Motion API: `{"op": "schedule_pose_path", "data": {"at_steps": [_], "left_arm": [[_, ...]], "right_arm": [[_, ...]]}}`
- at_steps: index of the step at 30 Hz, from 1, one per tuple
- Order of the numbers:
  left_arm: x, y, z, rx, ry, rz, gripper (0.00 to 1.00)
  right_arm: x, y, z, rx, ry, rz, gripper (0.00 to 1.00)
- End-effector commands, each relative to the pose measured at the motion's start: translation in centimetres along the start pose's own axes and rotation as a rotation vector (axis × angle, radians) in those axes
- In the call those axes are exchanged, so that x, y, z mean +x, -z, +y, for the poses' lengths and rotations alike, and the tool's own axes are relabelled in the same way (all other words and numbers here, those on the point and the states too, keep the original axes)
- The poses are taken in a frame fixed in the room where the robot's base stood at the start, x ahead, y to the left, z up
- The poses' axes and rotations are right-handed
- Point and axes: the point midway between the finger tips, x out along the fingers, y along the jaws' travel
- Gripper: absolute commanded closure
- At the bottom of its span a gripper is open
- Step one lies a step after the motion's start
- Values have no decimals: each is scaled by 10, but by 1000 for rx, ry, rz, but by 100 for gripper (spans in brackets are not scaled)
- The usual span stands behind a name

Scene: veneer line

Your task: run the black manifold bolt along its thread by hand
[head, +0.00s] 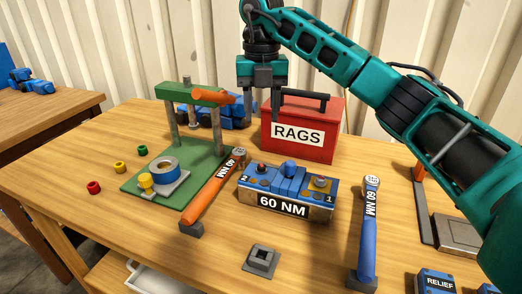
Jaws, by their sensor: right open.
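The blue manifold (288,187) with a "60 NM" plate stands in the middle of the wooden table. I cannot tell a black bolt apart from the dark parts around these fittings. My right gripper (262,92) is open with fingers pointing down. It appears high above and behind the manifold, by the left edge of the rag box, and touches nothing I can make out. My left gripper is out of view.
A red "RAGS" box (308,150) stands behind the manifold. A green press stand (150,190) is at the left. An orange torque wrench (212,192) and a blue one (368,230) flank the manifold. A grey square socket block (261,260) lies in front.

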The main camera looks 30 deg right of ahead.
Motion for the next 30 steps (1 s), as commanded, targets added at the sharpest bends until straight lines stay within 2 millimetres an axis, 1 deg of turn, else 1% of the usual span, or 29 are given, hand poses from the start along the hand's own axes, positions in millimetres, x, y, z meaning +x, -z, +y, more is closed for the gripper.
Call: {"op": "schedule_pose_path", "data": {"at_steps": [2, 5, 15, 18, 21, 24, 30], "left_arm": [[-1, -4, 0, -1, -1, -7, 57], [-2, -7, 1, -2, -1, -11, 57], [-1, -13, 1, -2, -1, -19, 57], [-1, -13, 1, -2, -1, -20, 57], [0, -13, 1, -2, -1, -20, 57], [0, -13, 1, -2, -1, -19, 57], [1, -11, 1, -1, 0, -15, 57]], "right_arm": [[5, 0, -1, 1, 4, 1, 55], [18, 0, -1, 0, 4, 3, 55], [87, 1, -1, -1, 2, 4, 55], [104, 1, 0, -1, 1, 3, 55], [116, 1, 0, -1, 1, 2, 55], [124, 1, 0, -2, 0, 1, 55], [128, 1, 0, -2, -1, 0, 55]]}}
